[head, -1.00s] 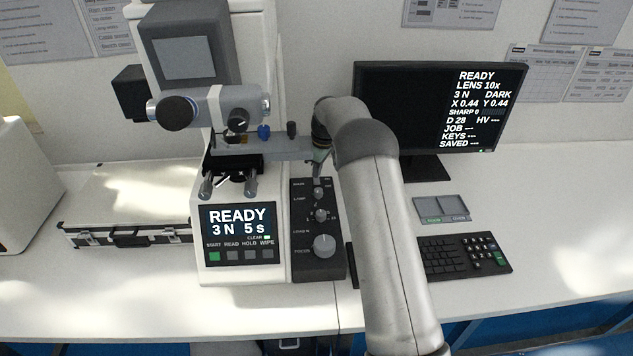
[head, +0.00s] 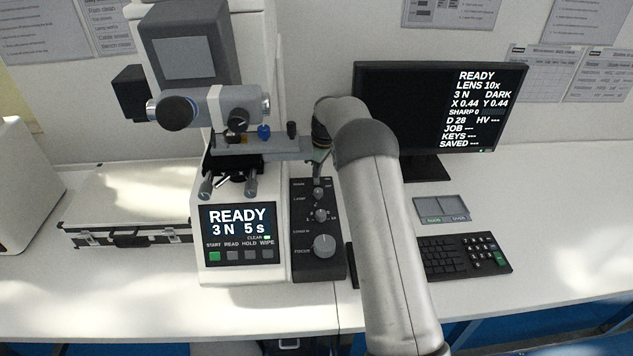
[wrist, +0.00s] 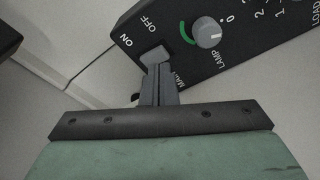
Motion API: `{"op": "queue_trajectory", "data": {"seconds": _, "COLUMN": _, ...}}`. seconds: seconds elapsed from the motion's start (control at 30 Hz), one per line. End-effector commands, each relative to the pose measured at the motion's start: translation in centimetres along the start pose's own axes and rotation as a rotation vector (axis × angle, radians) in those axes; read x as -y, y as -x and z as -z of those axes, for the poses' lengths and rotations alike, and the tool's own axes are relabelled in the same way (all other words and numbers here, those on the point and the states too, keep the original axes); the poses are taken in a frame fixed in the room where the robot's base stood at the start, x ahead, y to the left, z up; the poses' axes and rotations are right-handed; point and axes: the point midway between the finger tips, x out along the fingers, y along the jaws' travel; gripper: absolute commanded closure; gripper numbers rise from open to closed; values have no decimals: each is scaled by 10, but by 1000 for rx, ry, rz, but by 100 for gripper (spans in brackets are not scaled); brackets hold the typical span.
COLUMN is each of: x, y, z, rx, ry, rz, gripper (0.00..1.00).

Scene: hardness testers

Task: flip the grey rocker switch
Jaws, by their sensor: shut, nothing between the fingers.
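The grey rocker switch (wrist: 155,55) is on the dark control panel in the wrist view, beside the ON and OFF labels. My gripper (wrist: 158,70) is shut and empty, its fingertips at the switch and covering part of it. They look to be touching it or very close; I cannot tell which. Which way the rocker is tipped is also unclear. In the head view my gripper (head: 317,170) is at the top end of the control panel (head: 304,262), partly hidden by my arm, and the switch is too small to make out.
The LAMP knob (wrist: 206,32) is right of the fingertips in the wrist view. The hardness tester (head: 197,225) stands just left of the panel, its stage arm close to my wrist. A monitor (head: 375,66), small tray (head: 416,204) and keyboard (head: 468,257) are to the right.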

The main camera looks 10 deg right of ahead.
Motion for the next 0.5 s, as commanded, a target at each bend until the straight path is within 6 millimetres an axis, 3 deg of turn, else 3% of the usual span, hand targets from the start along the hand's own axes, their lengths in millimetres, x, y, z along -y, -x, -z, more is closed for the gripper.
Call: {"op": "queue_trajectory", "data": {"seconds": 0.5, "x": 0, "y": -5, "z": -1, "rx": 0, "ry": 0, "rz": 0, "gripper": 100}}
